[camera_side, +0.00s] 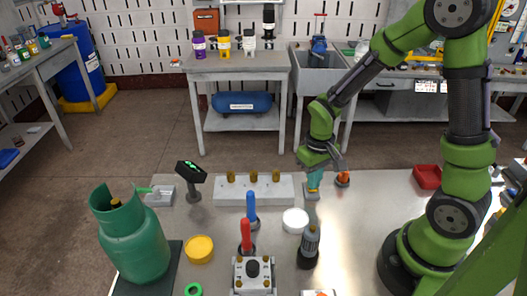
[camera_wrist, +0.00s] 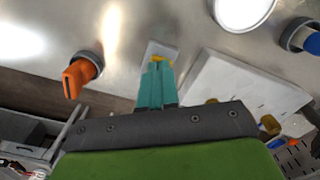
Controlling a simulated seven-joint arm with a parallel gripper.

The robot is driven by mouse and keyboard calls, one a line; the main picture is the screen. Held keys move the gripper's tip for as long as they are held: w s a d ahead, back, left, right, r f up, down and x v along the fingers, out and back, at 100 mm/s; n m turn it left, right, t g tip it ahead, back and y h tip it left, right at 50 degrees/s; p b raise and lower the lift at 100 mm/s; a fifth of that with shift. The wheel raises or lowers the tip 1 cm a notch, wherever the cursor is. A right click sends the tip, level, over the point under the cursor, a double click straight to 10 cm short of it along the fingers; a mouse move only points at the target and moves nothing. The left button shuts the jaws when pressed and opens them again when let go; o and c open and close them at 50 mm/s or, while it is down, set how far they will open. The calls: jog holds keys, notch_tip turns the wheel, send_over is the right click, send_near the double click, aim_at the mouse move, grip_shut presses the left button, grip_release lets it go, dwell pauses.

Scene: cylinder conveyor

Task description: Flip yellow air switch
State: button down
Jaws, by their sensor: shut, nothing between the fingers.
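The yellow air switch (camera_wrist: 162,58) shows as a small yellow part on a grey base plate (camera_wrist: 158,48) on the bench, right at my fingertips in the wrist view. My gripper (camera_wrist: 156,72), with teal fingers, is shut and empty. Its tips overlap the near side of the yellow part; I cannot tell whether they touch it. In the side view, my gripper (camera_side: 313,184) points down over the grey base plate (camera_side: 311,193), and the yellow part is hidden there.
An orange knob (camera_side: 343,179) stands close to the right of my gripper. A white block (camera_side: 255,197) with brass cylinders lies to its left. A blue lever (camera_side: 251,206), red lever (camera_side: 246,233), white disc (camera_side: 295,220) and dark bottle (camera_side: 309,248) stand nearer. The bench right of the bottle is clear.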

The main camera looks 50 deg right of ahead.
jog(key=shift+f, duration=0.1)
jog(key=shift+r, duration=3.55)
jog(key=shift+s+a+f, duration=0.1)
jog(key=shift+f, duration=0.05)
jog(key=s+a+r+t+y, duration=0.1)
jog(key=s+a+r+t, duration=0.2)
jog(key=r, duration=0.4)
jog(key=s+a+r+m+t+y, duration=0.1)
jog(key=s+a+r+t, duration=0.1)
jog(key=r, duration=0.5)
jog(key=shift+s+a+r+t, duration=0.25)
jog(key=shift+s+a+t, duration=0.15)
jog(key=shift+s+t, duration=0.55)
jog(key=shift+w, duration=0.2)
